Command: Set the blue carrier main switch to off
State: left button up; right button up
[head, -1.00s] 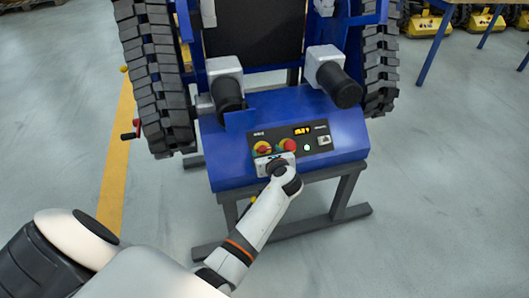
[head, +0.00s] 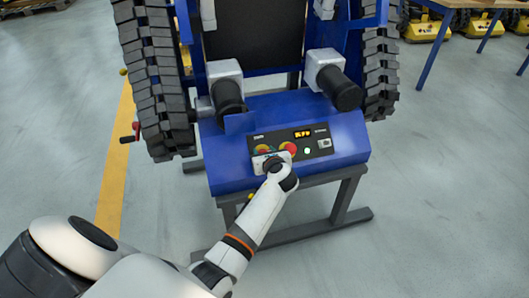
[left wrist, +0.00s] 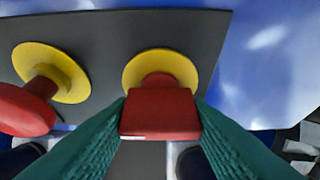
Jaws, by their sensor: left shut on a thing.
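The blue carrier (head: 230,172) stands ahead with a dark control panel (head: 318,136) on its sloped front. The main switch (head: 263,149), a red handle on a yellow disc, is at the panel's left and is partly hidden by my left gripper (head: 268,158) in the head view. In the left wrist view the red handle (left wrist: 160,114) sits between my left gripper's dark green fingers, which are shut on it. The handle's exact angle is hard to tell. My right gripper is not in view.
A red mushroom button (head: 289,148) on a yellow disc is right beside the switch; it also shows in the left wrist view (left wrist: 25,112). A lit display (head: 303,134), a pale round light and a socket are further right. Black tracks (head: 155,85) flank the carrier.

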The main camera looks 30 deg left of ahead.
pick_arm(q)
jog(key=shift+n+g, duration=0.3)
jog(key=shift+n, duration=0.1)
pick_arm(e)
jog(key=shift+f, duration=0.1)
pick_arm(q)
jog(key=n+g+y+p, duration=0.1)
jog(key=n, duration=0.2)
jog(key=n+g, duration=0.1)
jog(key=n, duration=0.1)
jog(key=n+g+p, duration=0.1)
jog(key=n, duration=0.2)
jog(key=shift+g, duration=0.3)
jog(key=n+g, duration=0.2)
jog(key=n, duration=0.2)
jog(key=shift+p, duration=0.3)
jog(key=n, duration=0.2)
jog(key=n+g, duration=0.1)
jog(key=n, duration=0.1)
jog(key=shift+g+h, duration=0.3)
jog(key=shift+n+g+h+p, duration=0.4)
jog(key=shift+n+g+h, duration=0.15)
jog(key=shift+n, duration=1.05)
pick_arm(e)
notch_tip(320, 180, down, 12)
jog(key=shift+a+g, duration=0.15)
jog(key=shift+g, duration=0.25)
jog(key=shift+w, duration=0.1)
